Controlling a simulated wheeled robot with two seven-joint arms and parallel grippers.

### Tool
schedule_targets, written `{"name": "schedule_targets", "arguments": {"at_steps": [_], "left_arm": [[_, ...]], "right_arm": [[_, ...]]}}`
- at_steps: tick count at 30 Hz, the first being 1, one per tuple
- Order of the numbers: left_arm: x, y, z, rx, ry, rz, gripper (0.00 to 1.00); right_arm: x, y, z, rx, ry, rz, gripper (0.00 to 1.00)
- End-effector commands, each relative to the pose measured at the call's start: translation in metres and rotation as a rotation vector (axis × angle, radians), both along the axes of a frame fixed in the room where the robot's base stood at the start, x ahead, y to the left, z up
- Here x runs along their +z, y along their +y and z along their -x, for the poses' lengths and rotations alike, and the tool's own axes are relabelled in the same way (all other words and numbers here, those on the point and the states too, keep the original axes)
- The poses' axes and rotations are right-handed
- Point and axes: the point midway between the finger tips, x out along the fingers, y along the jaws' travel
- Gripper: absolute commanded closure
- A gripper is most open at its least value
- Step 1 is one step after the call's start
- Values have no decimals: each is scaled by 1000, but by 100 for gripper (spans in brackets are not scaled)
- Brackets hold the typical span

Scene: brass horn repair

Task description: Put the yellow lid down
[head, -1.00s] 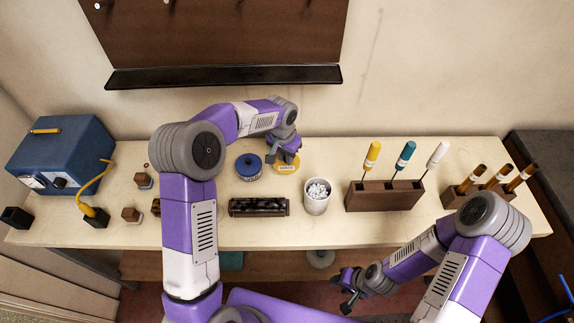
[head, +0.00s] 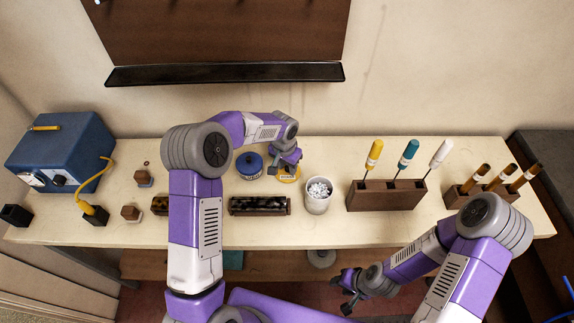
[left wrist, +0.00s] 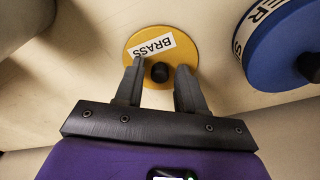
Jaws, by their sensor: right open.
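The yellow lid (left wrist: 184,43) is a round disc with a white BRASS label and a dark knob, seen from above in the left wrist view. In the head view the yellow piece (head: 288,179) is on the bench, partly hidden by my left gripper. My left gripper (left wrist: 158,72) is open, its two fingers on either side of the knob with a small gap to each. I cannot tell whether the lid lies on a tin or on the bench. My right gripper (head: 343,293) is open and empty, low in front of the bench.
A blue tin (head: 249,168) stands just left of the yellow piece. A dark slotted holder (head: 260,206), a white cup (head: 318,201) and a screwdriver rack (head: 386,198) stand nearby. Bare bench (head: 340,230) runs along the front edge.

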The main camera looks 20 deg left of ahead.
Motion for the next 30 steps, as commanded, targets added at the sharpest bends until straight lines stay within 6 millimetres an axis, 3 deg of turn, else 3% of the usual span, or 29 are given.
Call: {"name": "schedule_targets", "arguments": {"at_steps": [9,13,24,30], "left_arm": [[1,0,0,0,0,0,55],[11,0,0,0,-3,0,55],[87,3,8,0,-5,1,55],[115,4,12,0,-2,1,55]], "right_arm": [[1,0,0,0,0,0,57],[4,0,0,0,0,0,57],[14,0,0,0,0,0,57],[17,0,0,0,0,0,57]]}}
